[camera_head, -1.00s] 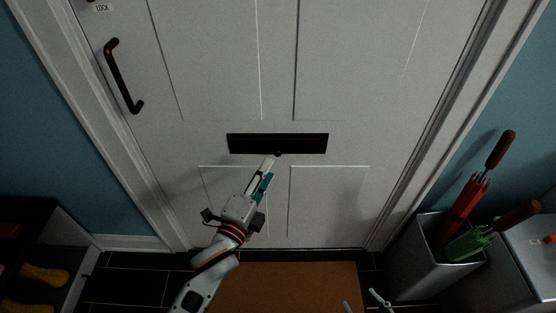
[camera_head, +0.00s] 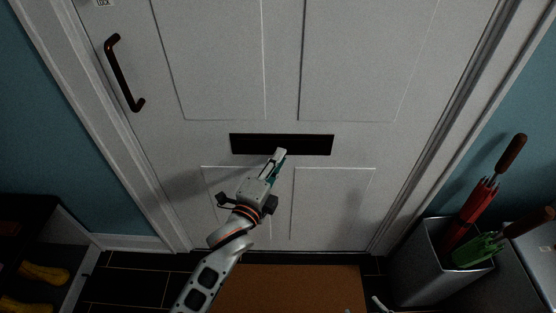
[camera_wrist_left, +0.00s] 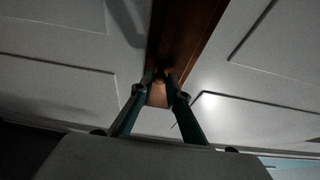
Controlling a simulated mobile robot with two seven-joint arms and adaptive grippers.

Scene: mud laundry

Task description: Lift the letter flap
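The letter flap (camera_head: 300,145) is a long dark plate set across the white door, and it looks flat against it. My left gripper (camera_head: 281,153) is at the middle of the flap's lower edge and hides the knob in the head view. In the left wrist view its two fingers (camera_wrist_left: 159,82) are close together on either side of the knob and appear shut on it. My right gripper (camera_head: 363,307) shows only its separated fingertips at the bottom edge.
A door handle (camera_head: 122,75) is at upper left. A brown mat (camera_head: 285,290) lies below the door. A grey bin (camera_head: 411,270) with a red umbrella (camera_head: 470,205) stands at right. A dark shelf with yellow boots (camera_head: 45,274) is at lower left.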

